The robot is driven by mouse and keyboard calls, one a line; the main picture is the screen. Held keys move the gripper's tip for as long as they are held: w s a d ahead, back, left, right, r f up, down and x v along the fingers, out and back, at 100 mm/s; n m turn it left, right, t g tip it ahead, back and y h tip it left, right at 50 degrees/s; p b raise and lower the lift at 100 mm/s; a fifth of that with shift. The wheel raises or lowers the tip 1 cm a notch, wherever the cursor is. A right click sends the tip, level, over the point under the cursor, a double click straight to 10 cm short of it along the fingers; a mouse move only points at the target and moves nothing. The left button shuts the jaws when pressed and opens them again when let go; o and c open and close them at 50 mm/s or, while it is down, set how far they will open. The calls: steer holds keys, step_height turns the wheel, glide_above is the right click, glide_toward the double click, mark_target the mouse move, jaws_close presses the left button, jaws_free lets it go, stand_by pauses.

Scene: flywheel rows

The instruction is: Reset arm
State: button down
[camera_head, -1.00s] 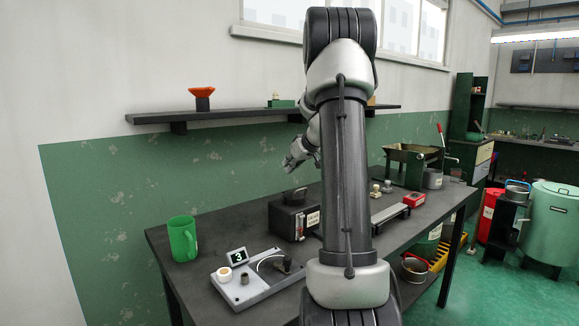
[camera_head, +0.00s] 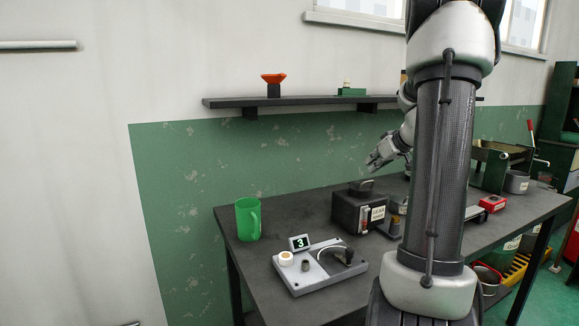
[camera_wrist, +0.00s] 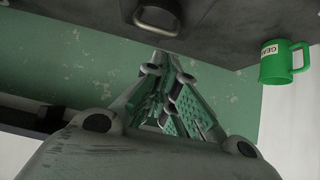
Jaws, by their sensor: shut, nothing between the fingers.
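My gripper (camera_head: 374,163) shows in the head view beyond my upper arm, in the air above the dark box on the table and in front of the green wall. In the wrist view my gripper (camera_wrist: 160,72) has its two fingers drawn together, with nothing between them. The fingertips are clear of the table and the box. My upper arm hides part of the table and the shelf in the head view.
A dark table (camera_head: 300,215) holds a green mug (camera_head: 248,219), a grey device (camera_head: 318,269) with a display reading 3, a dark box with a handle (camera_head: 357,208) and a red box (camera_head: 493,203). A wall shelf (camera_head: 310,102) bears an orange-topped item (camera_head: 273,84).

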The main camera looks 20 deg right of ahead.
steer(key=s+a+f+m+g+y, duration=0.1)
steer(key=s+a+f+m+g, duration=0.15)
steer(key=s+a, duration=0.3)
steer(key=s+a+f+m+g+y, duration=0.1)
steer(key=s+a+f+m+g, duration=0.2)
steer(key=s, duration=0.4)
steer(key=s+a+r+n+h, duration=0.1)
steer(key=s+a+r+n, duration=0.1)
steer(key=s+a, duration=0.5)
steer(key=s+a+r+n+h, duration=0.1)
steer(key=s+a+r+n, duration=0.2)
steer(key=s+a, duration=0.4)
steer(key=a+r, duration=0.1)
steer(key=a, duration=0.2)
steer(key=shift+a+r, duration=0.35)
steer(key=shift+n, duration=0.25)
